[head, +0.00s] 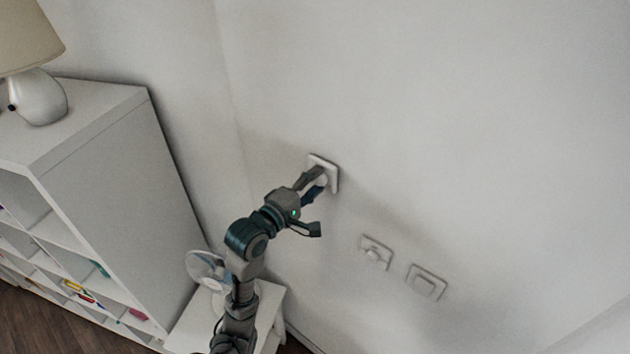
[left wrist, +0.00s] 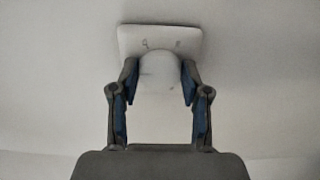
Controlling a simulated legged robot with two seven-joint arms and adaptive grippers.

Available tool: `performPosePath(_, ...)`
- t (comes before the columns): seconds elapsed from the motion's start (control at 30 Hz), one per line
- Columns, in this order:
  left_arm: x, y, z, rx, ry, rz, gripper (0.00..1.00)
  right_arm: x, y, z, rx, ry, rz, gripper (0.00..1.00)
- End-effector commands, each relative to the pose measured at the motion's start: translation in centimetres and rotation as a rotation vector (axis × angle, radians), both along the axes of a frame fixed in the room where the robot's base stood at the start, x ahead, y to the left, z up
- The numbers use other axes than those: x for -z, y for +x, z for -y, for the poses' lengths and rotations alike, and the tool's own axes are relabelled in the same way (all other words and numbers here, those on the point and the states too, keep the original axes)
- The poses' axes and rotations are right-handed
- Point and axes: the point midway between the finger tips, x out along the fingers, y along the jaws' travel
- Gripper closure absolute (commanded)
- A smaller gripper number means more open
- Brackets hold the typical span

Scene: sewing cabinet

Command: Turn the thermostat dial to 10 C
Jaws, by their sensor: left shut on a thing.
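The thermostat (head: 332,170) is a white square plate on the wall, at the middle of the head view. In the left wrist view its plate (left wrist: 160,38) shows dark marks that I cannot read clearly. Its round white dial (left wrist: 160,72) sticks out below those marks. My left gripper (head: 315,182) reaches up to it; in the left wrist view its two fingers (left wrist: 160,85) sit on either side of the dial, shut on it. The dial's exact setting cannot be read. My right gripper is not in view.
Two white wall plates (head: 376,252) (head: 426,282) are lower right of the thermostat. A white shelf unit (head: 110,125) with a lamp (head: 38,95) stands at the left. A small fan (head: 207,268) stands on a low white table (head: 270,308) behind my arm. The wall at right is bare.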

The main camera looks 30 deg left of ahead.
Motion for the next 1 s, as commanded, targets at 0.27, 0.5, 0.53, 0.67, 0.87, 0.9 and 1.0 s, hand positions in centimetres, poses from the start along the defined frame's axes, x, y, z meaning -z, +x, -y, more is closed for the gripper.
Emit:
performPosePath(0.27, 0.1, 0.0, -0.1, -0.002, -0.001, -0.004, 0.51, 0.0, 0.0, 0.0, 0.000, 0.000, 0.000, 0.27)
performPosePath(0.5, 0.1, 0.0, 0.0, 0.000, -0.001, -0.003, 0.28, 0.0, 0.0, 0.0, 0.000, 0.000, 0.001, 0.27)
performPosePath(0.53, 0.1, 0.0, 0.0, 0.000, -0.001, -0.003, 0.28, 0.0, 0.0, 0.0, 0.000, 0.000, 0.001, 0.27)
performPosePath(0.67, 0.0, 0.0, 0.1, 0.001, 0.000, -0.002, 0.28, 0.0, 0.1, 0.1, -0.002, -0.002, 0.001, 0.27)
performPosePath(0.87, -2.2, 0.0, 0.0, 0.001, 0.000, 0.004, 0.28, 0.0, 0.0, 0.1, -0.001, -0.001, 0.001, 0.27)
performPosePath(0.9, -3.1, 0.0, 0.0, 0.000, 0.001, 0.006, 0.28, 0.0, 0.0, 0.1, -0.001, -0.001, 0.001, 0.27)
performPosePath(1.0, -5.4, -0.1, -0.1, -0.001, 0.001, 0.013, 0.28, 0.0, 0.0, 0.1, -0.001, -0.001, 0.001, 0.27)
